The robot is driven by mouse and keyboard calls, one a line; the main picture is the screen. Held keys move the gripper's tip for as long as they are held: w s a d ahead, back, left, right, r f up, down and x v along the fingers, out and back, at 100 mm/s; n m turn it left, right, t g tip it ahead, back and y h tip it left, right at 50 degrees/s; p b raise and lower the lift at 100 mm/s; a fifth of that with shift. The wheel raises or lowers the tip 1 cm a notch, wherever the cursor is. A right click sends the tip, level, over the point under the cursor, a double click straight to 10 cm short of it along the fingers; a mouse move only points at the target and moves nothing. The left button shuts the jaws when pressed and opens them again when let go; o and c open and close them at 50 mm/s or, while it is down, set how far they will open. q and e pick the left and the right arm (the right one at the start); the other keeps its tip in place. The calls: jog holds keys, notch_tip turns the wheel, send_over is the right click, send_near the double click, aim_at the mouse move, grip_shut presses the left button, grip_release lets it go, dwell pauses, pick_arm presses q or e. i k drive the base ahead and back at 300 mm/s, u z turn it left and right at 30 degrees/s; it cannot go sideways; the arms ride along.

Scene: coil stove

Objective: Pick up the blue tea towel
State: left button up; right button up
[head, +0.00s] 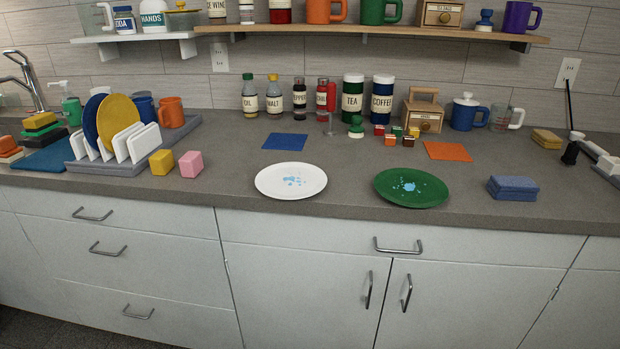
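The blue tea towel (512,189) is a folded, thick blue bundle. It lies on the grey counter at the right, near the front edge. Its sides show stacked layers, and nothing rests on it. Neither of my grippers shows in the head view.
A green plate (400,201) and a white plate (268,186), both with light-blue spots, lie left of the towel. An orange square (447,151) and a tan folded stack (547,138) lie behind it. Cabinet handles (398,246) stick out below the counter.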

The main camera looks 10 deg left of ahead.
aim_at(506, 187)
jog(key=k, duration=0.5)
jog(key=z, duration=1.7)
jog(key=i, duration=1.45)
jog(key=u, duration=2.05)
